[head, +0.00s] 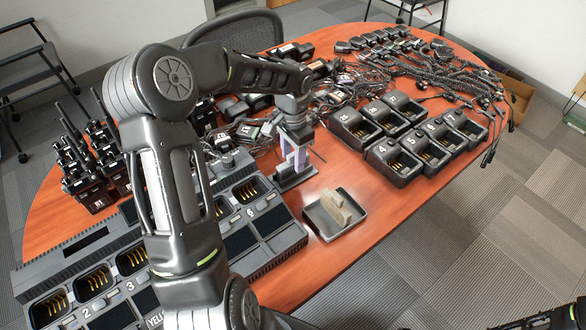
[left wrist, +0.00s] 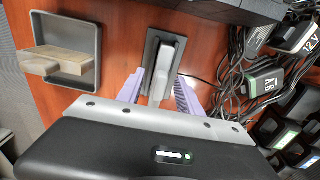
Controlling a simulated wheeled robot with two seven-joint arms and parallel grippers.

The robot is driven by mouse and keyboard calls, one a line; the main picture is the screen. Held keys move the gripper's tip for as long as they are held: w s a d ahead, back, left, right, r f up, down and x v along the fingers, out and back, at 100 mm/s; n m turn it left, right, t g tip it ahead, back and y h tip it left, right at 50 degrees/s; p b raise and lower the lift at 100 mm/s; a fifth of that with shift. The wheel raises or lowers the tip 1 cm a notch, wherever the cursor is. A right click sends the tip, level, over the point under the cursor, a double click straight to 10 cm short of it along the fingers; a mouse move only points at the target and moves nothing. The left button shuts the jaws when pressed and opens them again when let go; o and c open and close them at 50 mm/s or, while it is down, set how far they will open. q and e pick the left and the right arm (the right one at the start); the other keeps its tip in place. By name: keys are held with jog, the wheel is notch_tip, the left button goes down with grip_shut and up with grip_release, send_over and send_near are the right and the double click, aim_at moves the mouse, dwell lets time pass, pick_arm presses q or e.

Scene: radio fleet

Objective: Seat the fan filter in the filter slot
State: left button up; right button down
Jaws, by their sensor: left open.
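My left gripper (head: 296,160) points down over the table, its purple fingers open. In the left wrist view the fingers (left wrist: 158,92) stand either side of a light grey upright piece (left wrist: 167,68) on a dark flat base (left wrist: 152,48). I cannot tell whether they touch it. The base shows in the head view (head: 297,181). A shallow grey tray (head: 357,225) holds a beige stepped block (head: 336,206); both show in the left wrist view, tray (left wrist: 94,30) and block (left wrist: 62,62). The frames do not clearly show which piece is the fan filter or slot. My right gripper is out of view.
A large multi-bay charger (head: 270,243) stands left of the tray. Single chargers (head: 403,160) stand right, with tangled cables (head: 440,75) behind. Radios (head: 88,165) stand at the left. Bare table lies around the tray and toward the right edge.

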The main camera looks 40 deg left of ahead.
pick_arm(q)
jog(key=shift+c, duration=0.4)
grip_shut()
dwell(0.4)
